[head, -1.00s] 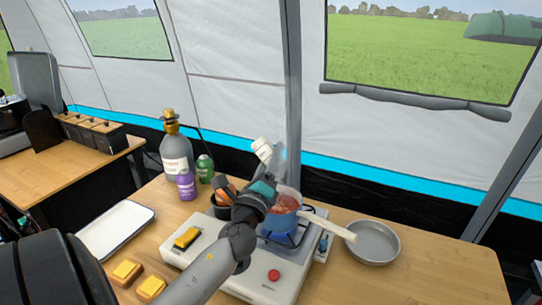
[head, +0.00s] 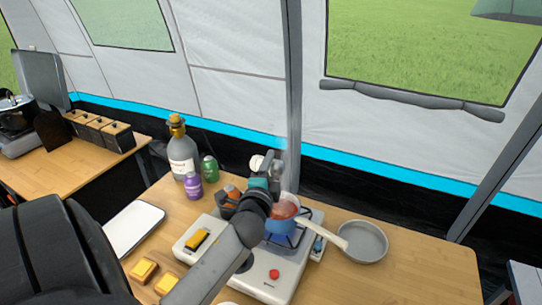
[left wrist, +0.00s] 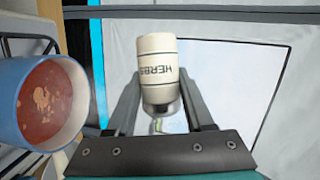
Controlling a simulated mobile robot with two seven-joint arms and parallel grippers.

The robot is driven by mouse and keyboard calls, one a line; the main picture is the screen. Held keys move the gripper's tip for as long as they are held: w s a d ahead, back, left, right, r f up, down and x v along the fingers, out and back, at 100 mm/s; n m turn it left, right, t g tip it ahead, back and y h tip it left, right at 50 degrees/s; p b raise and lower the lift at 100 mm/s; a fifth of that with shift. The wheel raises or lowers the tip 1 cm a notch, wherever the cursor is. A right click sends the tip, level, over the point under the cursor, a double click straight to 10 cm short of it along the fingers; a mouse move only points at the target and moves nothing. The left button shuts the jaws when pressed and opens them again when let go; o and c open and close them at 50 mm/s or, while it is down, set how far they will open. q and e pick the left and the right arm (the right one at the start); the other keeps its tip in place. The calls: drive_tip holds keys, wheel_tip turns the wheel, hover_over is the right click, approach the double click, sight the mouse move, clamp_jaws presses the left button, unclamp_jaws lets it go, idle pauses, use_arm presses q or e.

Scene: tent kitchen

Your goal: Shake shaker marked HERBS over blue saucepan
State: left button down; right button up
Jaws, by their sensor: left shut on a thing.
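The white shaker marked HERBS (left wrist: 158,65) is between the fingers of my left gripper (left wrist: 160,100), which is shut on it. Its lettering is upside down in the left wrist view, and it appears tipped well over. In the head view the shaker (head: 257,162) shows only partly, behind my left gripper (head: 266,180). The blue saucepan (head: 277,226) stands on the stove with its pale handle pointing right. In the left wrist view the saucepan (left wrist: 12,98) is at the left, holding red food. My right gripper is not in view.
A grey pan (head: 362,241) lies to the right. A large bottle (head: 182,153), purple bottle (head: 193,185) and green bottle (head: 209,169) stand behind. A white tray (head: 133,228) and bread pieces lie left. The table's right side is clear.

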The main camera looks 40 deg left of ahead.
sight(279, 162)
use_arm(q)
drive_tip(key=r+n+h+p, duration=0.1)
drive_tip(key=n+h+p, duration=0.1)
drive_tip(key=p, duration=0.4)
drive_tip(key=d+r+n+g+h+p, duration=0.1)
drive_tip(key=r+n+h+p, duration=0.1)
drive_tip(key=n+p, duration=0.2)
drive_tip(key=d+r+n+h+p, duration=0.1)
drive_tip(key=n+p, duration=0.3)
drive_tip(key=p, duration=0.4)
drive_tip(key=shift+w+d+r+g+h, duration=0.2)
drive_tip(key=shift+r+g+h, duration=0.2)
drive_tip(key=shift+r, duration=0.15)
drive_tip(key=shift+d+r+n+h, duration=0.25)
drive_tip(key=shift+n+h, duration=0.25)
drive_tip(key=shift+n, duration=0.4)
